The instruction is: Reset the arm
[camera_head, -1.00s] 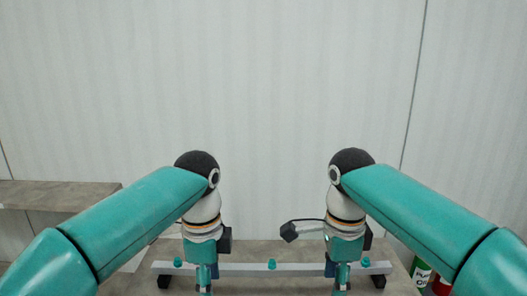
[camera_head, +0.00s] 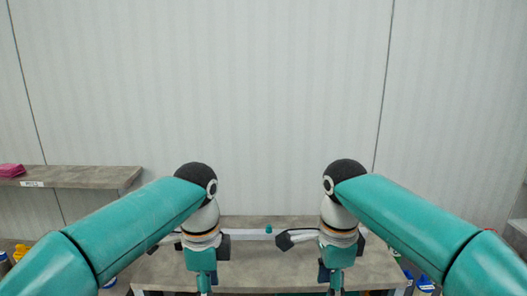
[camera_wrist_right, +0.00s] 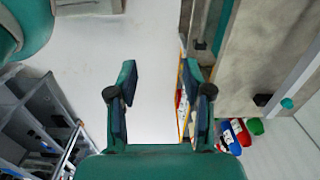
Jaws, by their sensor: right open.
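My left arm comes in from the left in the head view and hangs down at the wrist. My left gripper (camera_head: 205,284) is at the bottom edge, partly cut off, and its jaws cannot be made out. My right arm mirrors it. My right gripper (camera_head: 336,282) hangs down over the bench at the bottom edge. In the right wrist view, the two fingers of my right gripper (camera_wrist_right: 161,85) stand apart with nothing between them, above the pale floor.
A grey bench (camera_head: 262,275) with a white rail (camera_head: 246,233) lies below both arms. A shelf (camera_head: 82,177) with a pink item (camera_head: 11,170) is at left. Blue, red and green items (camera_wrist_right: 240,132) show at right in the wrist view. The wall behind is plain.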

